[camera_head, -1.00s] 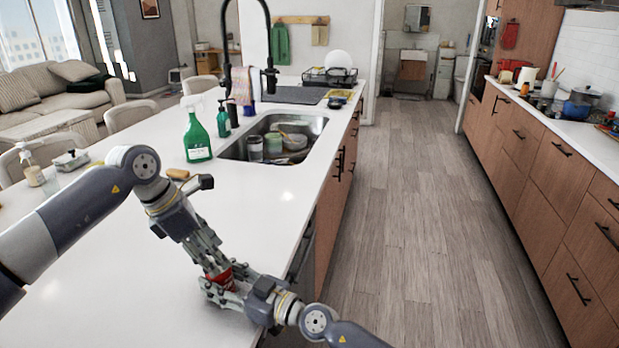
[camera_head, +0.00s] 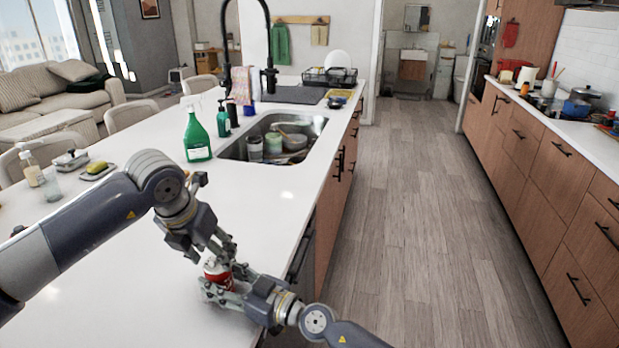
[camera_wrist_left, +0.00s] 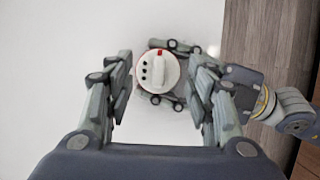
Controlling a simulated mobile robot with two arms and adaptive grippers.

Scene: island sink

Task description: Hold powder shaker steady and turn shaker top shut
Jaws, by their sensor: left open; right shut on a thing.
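The powder shaker (camera_head: 219,274) is red with a white top and stands upright on the white counter near its right edge. In the left wrist view its round white top (camera_wrist_left: 158,72) shows a raised bar across it, several dark holes on the left and a small red mark at the rim. My right gripper (camera_head: 225,288) is shut around the shaker's body low down. My left gripper (camera_head: 211,256) is open above the shaker, its fingers on either side of the top and apart from it in the left wrist view (camera_wrist_left: 160,85).
A green spray bottle (camera_head: 197,135) and a sink (camera_head: 235,150) with dishes lie farther back. A sponge (camera_head: 98,168), a glass (camera_head: 50,184) and a soap bottle (camera_head: 30,168) stand at the left. The counter's right edge (camera_head: 300,235) is close to the shaker.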

